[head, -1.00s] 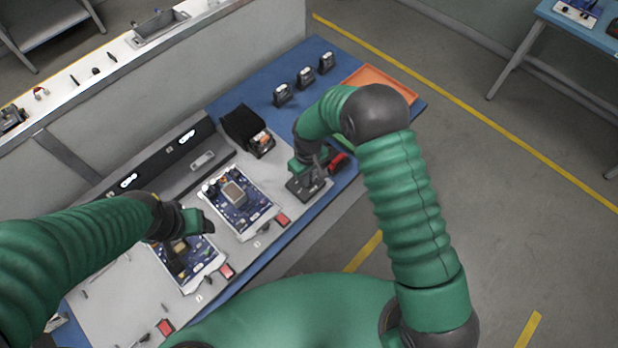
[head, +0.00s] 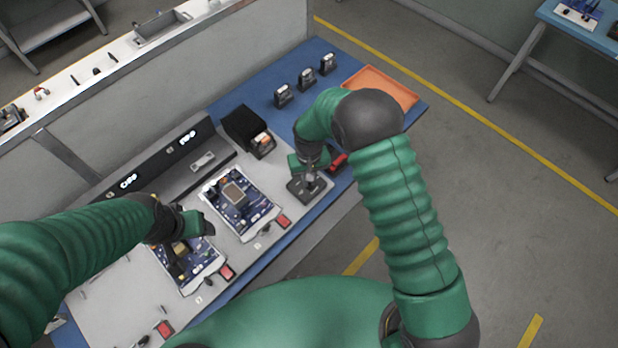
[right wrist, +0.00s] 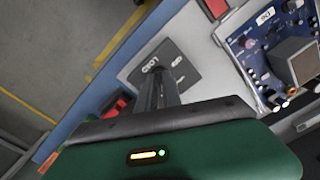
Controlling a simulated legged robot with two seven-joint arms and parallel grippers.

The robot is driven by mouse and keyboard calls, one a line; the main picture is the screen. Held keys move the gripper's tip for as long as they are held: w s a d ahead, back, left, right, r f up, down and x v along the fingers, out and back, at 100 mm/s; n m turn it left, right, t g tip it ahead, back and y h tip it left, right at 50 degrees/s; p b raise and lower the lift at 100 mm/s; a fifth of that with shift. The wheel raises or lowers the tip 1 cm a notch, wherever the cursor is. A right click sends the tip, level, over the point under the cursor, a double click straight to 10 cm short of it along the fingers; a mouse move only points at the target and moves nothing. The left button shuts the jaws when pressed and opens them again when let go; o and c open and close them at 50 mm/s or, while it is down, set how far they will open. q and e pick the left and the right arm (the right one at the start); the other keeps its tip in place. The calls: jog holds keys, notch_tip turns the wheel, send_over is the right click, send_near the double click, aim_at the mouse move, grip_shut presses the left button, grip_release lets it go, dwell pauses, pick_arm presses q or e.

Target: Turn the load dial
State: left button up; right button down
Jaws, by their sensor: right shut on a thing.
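The load dial's dark square plate (head: 299,192) lies on the grey work mat near the bench's front edge. It also shows in the right wrist view (right wrist: 181,72), with white lettering that seems to read "LOAD". My right gripper (head: 311,177) points down at this plate. In the right wrist view its narrow fingers (right wrist: 157,93) are shut over the plate's middle, on the dial; the knob itself is hidden by them. My left gripper (head: 193,224) hangs over the left circuit board (head: 205,258); its fingers are too unclear to tell open from shut.
A second circuit board (head: 246,208) lies left of the plate. A black box (head: 240,128) and a long dark panel with lit displays (head: 184,137) stand behind. Several small black units (head: 306,79) and an orange tray (head: 381,88) are at the far end. A red object (head: 339,161) is beside my right gripper.

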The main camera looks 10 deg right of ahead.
jog(key=shift+w+r, duration=0.2)
jog(key=shift+w, duration=0.2)
jog(key=c, duration=1.6)
grip_release()
jog(key=shift+o, duration=0.4)
jog(key=shift+s+f, duration=0.15)
notch_tip(320, 180, up, 17)
jog(key=b, duration=0.1)
jog(key=shift+a+f, duration=0.1)
jog(key=shift+f, duration=0.05)
